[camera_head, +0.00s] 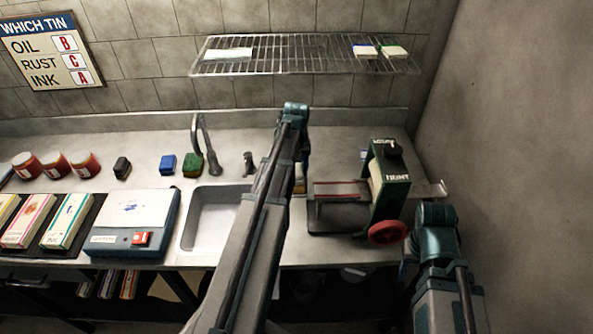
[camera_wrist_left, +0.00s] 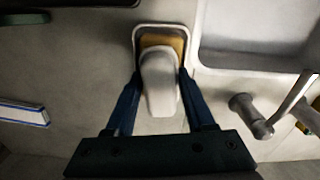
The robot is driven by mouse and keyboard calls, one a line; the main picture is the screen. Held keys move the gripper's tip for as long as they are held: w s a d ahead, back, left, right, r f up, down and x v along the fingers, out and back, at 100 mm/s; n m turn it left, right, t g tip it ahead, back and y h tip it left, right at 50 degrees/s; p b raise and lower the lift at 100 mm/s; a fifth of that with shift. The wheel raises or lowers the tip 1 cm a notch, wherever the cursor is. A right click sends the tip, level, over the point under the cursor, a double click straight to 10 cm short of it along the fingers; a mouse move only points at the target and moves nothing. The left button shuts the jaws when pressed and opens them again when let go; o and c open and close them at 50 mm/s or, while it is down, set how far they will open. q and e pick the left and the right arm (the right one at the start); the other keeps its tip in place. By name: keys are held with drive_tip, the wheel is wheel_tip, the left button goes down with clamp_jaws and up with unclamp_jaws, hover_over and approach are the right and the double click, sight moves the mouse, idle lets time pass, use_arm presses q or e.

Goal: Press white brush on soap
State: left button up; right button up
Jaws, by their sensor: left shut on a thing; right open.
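In the left wrist view my left gripper (camera_wrist_left: 160,80) is shut on the white brush (camera_wrist_left: 160,95), with a dark finger on each side. The brush's far end overlaps the yellow soap (camera_wrist_left: 165,41) in its pale-rimmed dish (camera_wrist_left: 137,32). I cannot tell whether the brush touches the soap. In the head view my left arm reaches over the counter just right of the sink and hides the brush and most of the soap area. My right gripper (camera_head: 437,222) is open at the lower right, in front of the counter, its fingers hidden.
The sink (camera_head: 207,222) lies left of the soap dish, with a faucet (camera_head: 203,140) behind it. A green press (camera_head: 392,190) with a red wheel (camera_head: 388,232) stands to the right. Blue (camera_head: 167,164) and green (camera_head: 193,165) blocks sit behind the sink. A wire shelf (camera_head: 300,55) hangs above.

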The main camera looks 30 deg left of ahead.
use_arm(q)
drive_tip(key=shift+s, duration=0.1)
wheel_tip(320, 180, up, 7)
drive_tip(key=p, duration=0.7)
drive_tip(key=shift+f, duration=0.1)
idle(0.5)
